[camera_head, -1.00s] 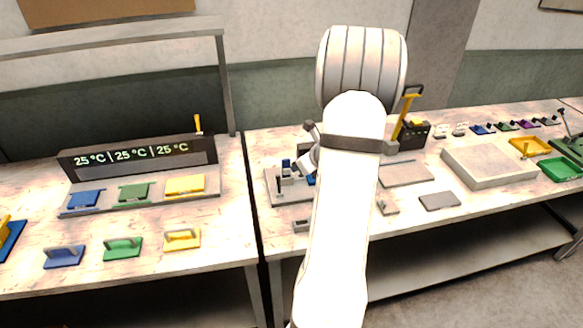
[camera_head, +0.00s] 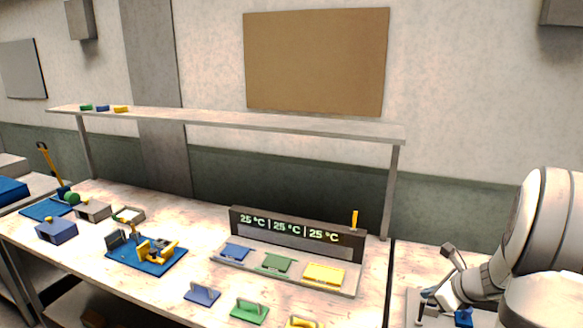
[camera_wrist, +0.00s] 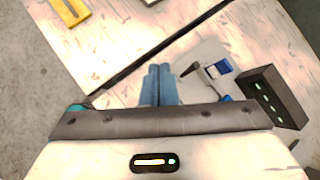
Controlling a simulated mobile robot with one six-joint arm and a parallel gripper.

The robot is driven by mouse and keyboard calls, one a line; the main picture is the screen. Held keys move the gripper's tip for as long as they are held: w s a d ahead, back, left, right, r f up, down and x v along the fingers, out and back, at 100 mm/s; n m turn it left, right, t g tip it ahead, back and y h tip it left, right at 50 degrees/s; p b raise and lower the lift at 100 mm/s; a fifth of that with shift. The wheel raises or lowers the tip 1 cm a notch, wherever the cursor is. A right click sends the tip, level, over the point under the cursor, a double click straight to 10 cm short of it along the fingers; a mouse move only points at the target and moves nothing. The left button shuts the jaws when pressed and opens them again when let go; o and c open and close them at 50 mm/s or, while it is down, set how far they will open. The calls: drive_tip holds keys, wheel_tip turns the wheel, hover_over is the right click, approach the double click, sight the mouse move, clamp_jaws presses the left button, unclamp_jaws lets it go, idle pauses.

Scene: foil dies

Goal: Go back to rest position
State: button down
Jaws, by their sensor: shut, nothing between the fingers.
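My gripper (camera_wrist: 160,84) shows in the wrist view with its two bluish fingers side by side, closed and empty. The blue block also shows in the wrist view (camera_wrist: 220,68), right of the fingers. The fingertips are hard to make out in the head view.
The left bench holds a temperature display (camera_head: 296,232) with blue, green and yellow plates, handled blocks in front (camera_head: 249,311), and a blue base with a yellow clamp (camera_head: 146,262). A shelf (camera_head: 240,118) spans above. A dark box (camera_wrist: 272,96) with green lights is right of my gripper.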

drive_tip(key=s+a+r+n+g+b, duration=0.15)
drive_tip(key=s+a+n, duration=0.25)
drive_tip(key=a+n, duration=0.4)
drive_tip(key=s+a+r+n+g+b, duration=0.1)
drive_tip(key=s+a+r+n+g, duration=0.2)
drive_tip(key=a+n, duration=0.5)
drive_tip(key=s+a+n+h+b, duration=0.1)
drive_tip(key=s+a+n, duration=0.2)
drive_tip(key=s+n, duration=0.3)
drive_tip(key=s+a+n+h+b, duration=0.1)
drive_tip(key=s+a+n, duration=0.3)
drive_tip(key=s+n, duration=0.3)
drive_tip(key=shift+s+a+r+h+b, duration=0.25)
drive_tip(key=shift+s+h+b, duration=0.15)
drive_tip(key=shift+s, duration=0.1)
